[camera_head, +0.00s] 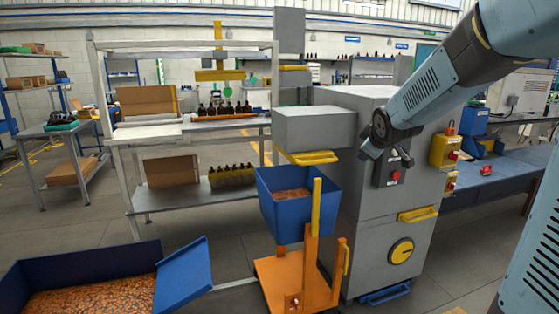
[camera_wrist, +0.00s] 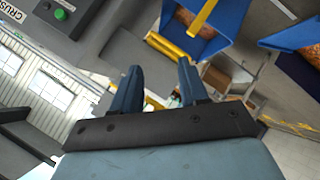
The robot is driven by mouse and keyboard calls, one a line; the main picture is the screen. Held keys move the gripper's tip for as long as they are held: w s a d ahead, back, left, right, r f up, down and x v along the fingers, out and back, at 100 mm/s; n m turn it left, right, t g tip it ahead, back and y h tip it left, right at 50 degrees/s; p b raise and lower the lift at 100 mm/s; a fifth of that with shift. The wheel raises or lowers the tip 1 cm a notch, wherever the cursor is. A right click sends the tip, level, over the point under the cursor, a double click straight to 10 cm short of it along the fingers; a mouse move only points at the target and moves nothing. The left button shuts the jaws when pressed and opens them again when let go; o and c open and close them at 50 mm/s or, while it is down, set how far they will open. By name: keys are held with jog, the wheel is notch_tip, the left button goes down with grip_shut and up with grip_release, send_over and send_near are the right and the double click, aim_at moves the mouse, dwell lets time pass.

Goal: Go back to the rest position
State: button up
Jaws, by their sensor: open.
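My gripper (camera_head: 372,138) is at the end of my arm, which reaches in from the upper right in the head view. It is in the air in front of the grey machine (camera_head: 335,215), near a red button (camera_head: 395,176). In the wrist view my gripper (camera_wrist: 160,78) shows two blue fingers standing apart with nothing between them. The amber bottles (camera_head: 225,109) stand in a row on the shelf rack, well to the left of my gripper. More bottles (camera_head: 232,175) stand on the lower shelf.
A blue bin (camera_head: 299,222) sits on an orange cart (camera_head: 275,282) left of the machine. A larger blue container (camera_head: 75,262) with orange-brown bits is at the lower left. A blue bench (camera_head: 490,186) is at the right. Floor is free between the rack and the container.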

jog(key=s+a+f+m+g, duration=0.1)
jog(key=s+m+g, duration=0.4)
jog(key=s, duration=2.8)
jog(key=a+m, duration=0.1)
jog(key=m, duration=0.3)
jog(key=shift+m+y, duration=0.3)
jog(key=shift+m, duration=0.1)
